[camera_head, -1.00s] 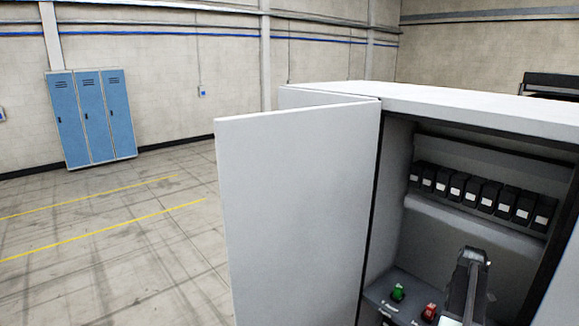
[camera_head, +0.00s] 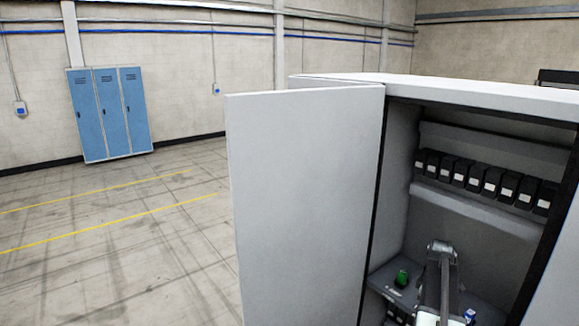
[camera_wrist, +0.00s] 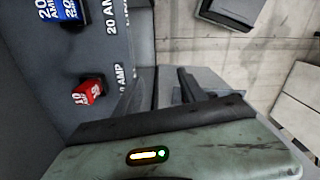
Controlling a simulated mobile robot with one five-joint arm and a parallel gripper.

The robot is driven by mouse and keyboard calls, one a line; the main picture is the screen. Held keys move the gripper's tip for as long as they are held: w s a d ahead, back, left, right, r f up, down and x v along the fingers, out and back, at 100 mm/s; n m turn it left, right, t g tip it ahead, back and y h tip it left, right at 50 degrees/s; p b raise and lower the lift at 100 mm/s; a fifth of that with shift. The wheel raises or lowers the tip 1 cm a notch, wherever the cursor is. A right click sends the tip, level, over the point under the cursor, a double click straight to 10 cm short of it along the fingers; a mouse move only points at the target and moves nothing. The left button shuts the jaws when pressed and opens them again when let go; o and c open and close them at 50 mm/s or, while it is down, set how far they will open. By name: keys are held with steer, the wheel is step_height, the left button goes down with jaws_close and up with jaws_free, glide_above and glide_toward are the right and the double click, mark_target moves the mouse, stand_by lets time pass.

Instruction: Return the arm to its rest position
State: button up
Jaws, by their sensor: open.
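My gripper (camera_wrist: 158,84) is open, with nothing seen between its fingers in the wrist view. The wrist view shows a red block (camera_wrist: 88,91) marked 10 AMP and a blue block (camera_wrist: 70,12) marked 20 AMP left of the fingers, apart from them. In the head view my arm (camera_head: 440,270) stands in front of the open cabinet's lower shelf; the gripper itself cannot be made out there. A green block (camera_head: 402,278) sits on that shelf left of my arm, and the blue block (camera_head: 470,315) shows right of it. The red block is hidden there.
The grey cabinet (camera_head: 470,90) has its door (camera_head: 300,200) swung open to the left. A row of black modules (camera_head: 480,180) lines its back wall above the shelf. Blue lockers (camera_head: 110,112) stand by the far wall. The floor (camera_head: 120,260) left of the door is clear.

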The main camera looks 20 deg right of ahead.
steer(key=w+a+f+n+b, duration=0.1)
steer(key=w+a+f+b, duration=0.25)
steer(key=a, duration=0.55)
steer(key=w+a+f+n+b, duration=0.2)
steer(key=w+a+f+b, duration=0.15)
steer(key=a, duration=0.45)
steer(key=w+a+f+n+b, duration=0.1)
steer(key=w+a+f+b, duration=0.3)
steer(key=a, duration=0.5)
steer(key=s+a+f+m+b, duration=0.1)
steer(key=s+a+f+m, duration=0.1)
steer(key=a, duration=0.6)
steer(key=s+a+f+m+b, duration=0.1)
steer(key=a+m, duration=0.3)
steer(key=a, duration=0.4)
steer(key=s+a+f+m+b, duration=0.2)
steer(key=a+f+m+b, duration=0.1)
steer(key=a, duration=0.5)
steer(key=shift+s+f+m, duration=0.25)
steer(key=shift+s+m, duration=0.05)
